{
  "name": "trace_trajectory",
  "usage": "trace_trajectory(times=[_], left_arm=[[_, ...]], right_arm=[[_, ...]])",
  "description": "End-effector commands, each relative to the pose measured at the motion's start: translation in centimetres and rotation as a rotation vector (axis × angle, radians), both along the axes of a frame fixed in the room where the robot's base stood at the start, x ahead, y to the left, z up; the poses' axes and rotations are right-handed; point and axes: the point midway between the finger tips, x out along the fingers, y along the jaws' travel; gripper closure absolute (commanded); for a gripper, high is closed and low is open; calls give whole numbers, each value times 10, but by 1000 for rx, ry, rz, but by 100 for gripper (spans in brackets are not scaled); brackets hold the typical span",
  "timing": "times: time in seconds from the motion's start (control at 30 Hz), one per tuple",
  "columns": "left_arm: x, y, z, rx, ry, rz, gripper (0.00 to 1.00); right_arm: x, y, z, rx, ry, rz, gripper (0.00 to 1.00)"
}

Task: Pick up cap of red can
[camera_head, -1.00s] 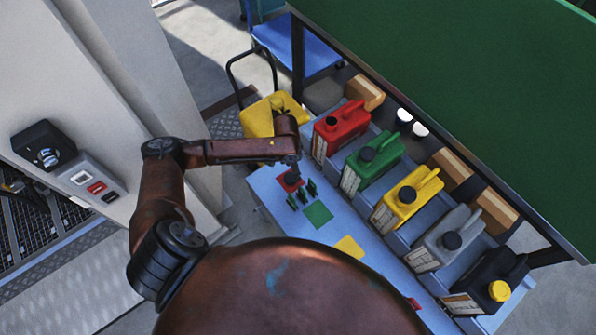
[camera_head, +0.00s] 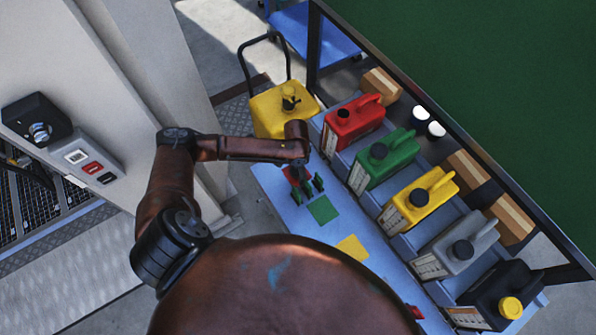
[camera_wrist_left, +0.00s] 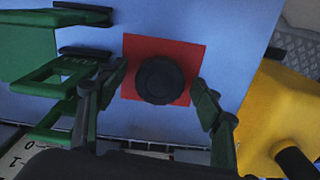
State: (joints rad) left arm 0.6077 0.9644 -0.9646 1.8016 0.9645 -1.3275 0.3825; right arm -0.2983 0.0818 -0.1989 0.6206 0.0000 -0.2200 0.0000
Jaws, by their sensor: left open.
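A round black ribbed cap (camera_wrist_left: 160,80) lies on a red square (camera_wrist_left: 134,50) on the light blue table top in the left wrist view. My left gripper (camera_wrist_left: 159,75) is open, with one green finger on each side of the cap and a gap to each. In the head view my left gripper (camera_head: 306,188) points down over the red square and hides the cap. The red can (camera_head: 358,122) stands upright at the far end of the row, its dark neck (camera_head: 343,114) facing up. My right gripper is not in view.
Green (camera_head: 390,160), yellow (camera_head: 425,195), grey (camera_head: 462,245) and black (camera_head: 495,290) cans stand in a row beside the red one. A green square (camera_head: 322,210) and a yellow square (camera_head: 351,248) lie on the table (camera_head: 290,222). A yellow container (camera_head: 270,115) stands beyond the table.

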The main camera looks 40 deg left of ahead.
Motion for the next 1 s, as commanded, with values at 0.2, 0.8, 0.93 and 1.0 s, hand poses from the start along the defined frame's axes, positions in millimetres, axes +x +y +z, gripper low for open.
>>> trace_trajectory(times=[0.2,0.8,0.93,1.0], left_arm=[[1,0,0,1,-3,0,40],[1,0,0,1,-3,0,78],[1,0,0,1,-3,0,78],[1,0,1,1,-3,0,78]], right_arm=[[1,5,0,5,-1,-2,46],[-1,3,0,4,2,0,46],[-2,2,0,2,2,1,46],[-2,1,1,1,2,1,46]])
